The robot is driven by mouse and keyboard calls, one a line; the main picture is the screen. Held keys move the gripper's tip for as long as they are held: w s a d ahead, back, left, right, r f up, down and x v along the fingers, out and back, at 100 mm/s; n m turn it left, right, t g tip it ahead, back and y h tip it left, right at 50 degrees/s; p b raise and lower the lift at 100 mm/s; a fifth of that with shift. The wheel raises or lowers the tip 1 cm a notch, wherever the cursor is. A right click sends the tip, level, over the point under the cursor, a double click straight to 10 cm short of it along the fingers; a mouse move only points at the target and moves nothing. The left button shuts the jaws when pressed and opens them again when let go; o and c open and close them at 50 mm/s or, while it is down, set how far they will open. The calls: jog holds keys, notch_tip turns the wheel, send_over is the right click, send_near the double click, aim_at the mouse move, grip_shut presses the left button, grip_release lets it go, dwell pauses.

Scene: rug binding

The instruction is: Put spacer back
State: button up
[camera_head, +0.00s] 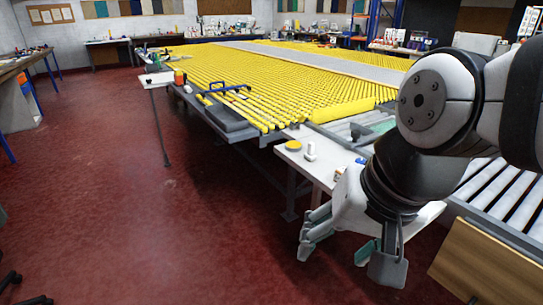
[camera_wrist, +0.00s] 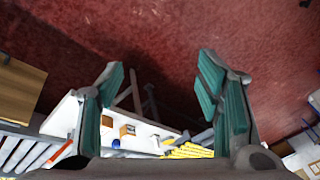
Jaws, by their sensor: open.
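My gripper (camera_head: 345,252) hangs open and empty in front of the small white side table (camera_head: 322,172). In the wrist view my gripper (camera_wrist: 160,85) shows two teal-padded fingers spread wide, with red floor between them. The white table top (camera_wrist: 70,118) lies below them in that picture, with small brown blocks (camera_wrist: 127,131) and a blue item (camera_wrist: 116,144) on it. In the head view a small white upright piece (camera_head: 310,151) and a yellow disc (camera_head: 293,145) stand on the table. I cannot tell which piece is the spacer. My arm hides part of the table.
A large roller table (camera_head: 270,75) with yellow rollers fills the middle. Grey rollers (camera_head: 500,195) and a wooden panel (camera_head: 490,262) are at the right. A small stand (camera_head: 155,80) is at the left. The red floor (camera_head: 150,220) at left is clear.

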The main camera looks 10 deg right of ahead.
jog(key=s+d+n+g+h, duration=0.1)
jog(key=s+d+n+g, duration=0.1)
jog(key=s, duration=0.6)
jog(key=shift+s+d+f+n, duration=0.4)
jog(key=shift+d+n, duration=0.4)
jog(key=shift+n, duration=0.4)
jog(key=shift+r, duration=0.1)
notch_tip(320, 180, up, 14)
jog(key=t+p, duration=0.2)
jog(key=p, duration=1)
jog(key=shift+d+p, duration=0.15)
jog(key=shift+p, duration=0.2)
jog(key=shift+w+r, duration=0.1)
